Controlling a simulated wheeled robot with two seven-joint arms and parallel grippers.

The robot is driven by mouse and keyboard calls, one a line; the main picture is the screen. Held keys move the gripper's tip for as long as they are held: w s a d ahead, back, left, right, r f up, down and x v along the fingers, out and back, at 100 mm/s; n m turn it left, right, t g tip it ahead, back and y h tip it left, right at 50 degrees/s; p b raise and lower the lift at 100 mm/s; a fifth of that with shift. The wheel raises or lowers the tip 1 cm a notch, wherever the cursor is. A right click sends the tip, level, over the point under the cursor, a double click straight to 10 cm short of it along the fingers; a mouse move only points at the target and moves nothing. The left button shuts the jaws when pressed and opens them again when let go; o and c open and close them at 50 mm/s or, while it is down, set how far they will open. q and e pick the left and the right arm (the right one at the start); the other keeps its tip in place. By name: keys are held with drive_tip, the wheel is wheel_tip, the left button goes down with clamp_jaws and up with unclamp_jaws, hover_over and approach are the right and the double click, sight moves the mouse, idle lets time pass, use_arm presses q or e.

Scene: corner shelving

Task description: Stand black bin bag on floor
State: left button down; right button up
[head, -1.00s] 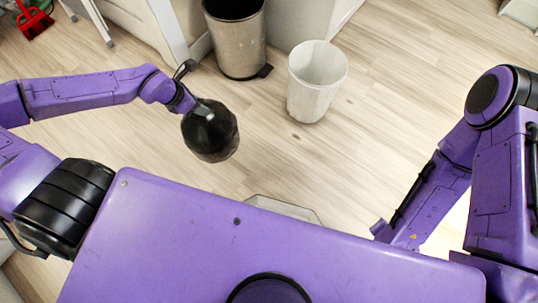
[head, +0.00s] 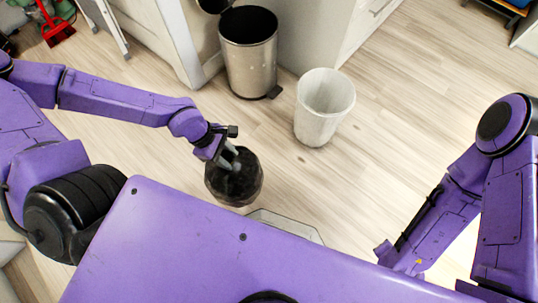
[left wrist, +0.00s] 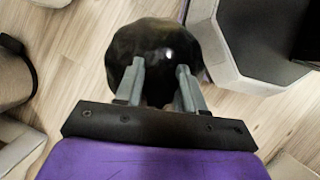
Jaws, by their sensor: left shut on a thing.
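The black bin bag (head: 236,184) is a round, shiny black bundle, in the head view in front of my base. My left gripper (head: 231,160) is shut on its top, with the arm coming in from the left. In the left wrist view the bag (left wrist: 152,45) sits between and beyond the two grey fingers of the gripper (left wrist: 160,72). I cannot tell whether the bag's underside touches the floor (head: 400,170). My right arm shows at the right, but its gripper is not in view.
A metal pedal bin (head: 250,65) with its lid raised stands at the back, with a white open bin (head: 323,108) right of it. Cabinets (head: 320,30) stand behind. A red dustpan (head: 57,32) lies at far left. Floor is clear right of the white bin.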

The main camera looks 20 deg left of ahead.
use_arm(q)
drive_tip(key=shift+w+d+f+b, duration=0.2)
drive_tip(key=shift+d+b, duration=0.15)
drive_tip(key=shift+b, duration=0.1)
drive_tip(key=w+d+f+b, duration=0.1)
drive_tip(key=d+b, duration=0.1)
drive_tip(key=w+d+f+b, duration=0.1)
drive_tip(key=w+d+b, duration=0.1)
drive_tip(key=w+d+f+b, duration=0.2)
drive_tip(key=shift+w+d, duration=0.15)
drive_tip(key=w+d+f+b, duration=0.3)
drive_tip(key=f+b, duration=0.3)
drive_tip(key=f, duration=0.2)
drive_tip(key=shift+w+d+f, duration=0.2)
drive_tip(key=shift+d, duration=0.3)
drive_tip(key=c, duration=0.7)
unclamp_jaws()
drive_tip(key=shift+f, duration=0.1)
